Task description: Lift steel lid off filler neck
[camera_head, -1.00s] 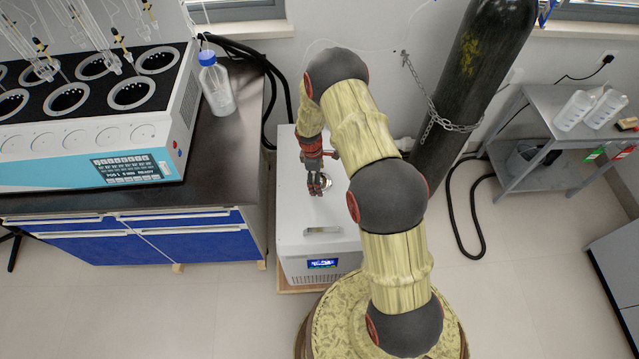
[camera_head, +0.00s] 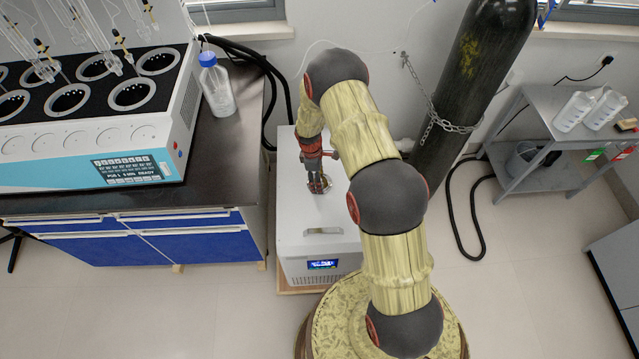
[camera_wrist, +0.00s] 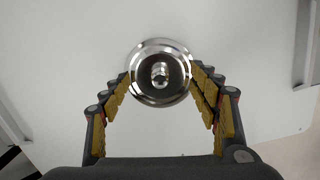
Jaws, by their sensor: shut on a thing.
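The steel lid (camera_wrist: 147,50) is a round shiny disc with a small knob (camera_wrist: 160,74) at its centre, seen from above in the wrist view. My gripper (camera_wrist: 160,77) is shut on the lid, with one padded finger against each side of its rim. In the head view the lid (camera_head: 327,181) shows small at the fingertips of my gripper (camera_head: 319,185), over the top of the white bath unit (camera_head: 295,220). The filler neck is hidden beneath the lid. I cannot tell whether any gap lies between them.
The unit's top has a recessed handle (camera_head: 323,231) toward its front. A dark bench (camera_head: 235,150) with a blue-capped bottle (camera_head: 216,85) stands to the left. A chained gas cylinder (camera_head: 468,90) stands behind on the right, with a grey cart (camera_head: 545,150) beyond.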

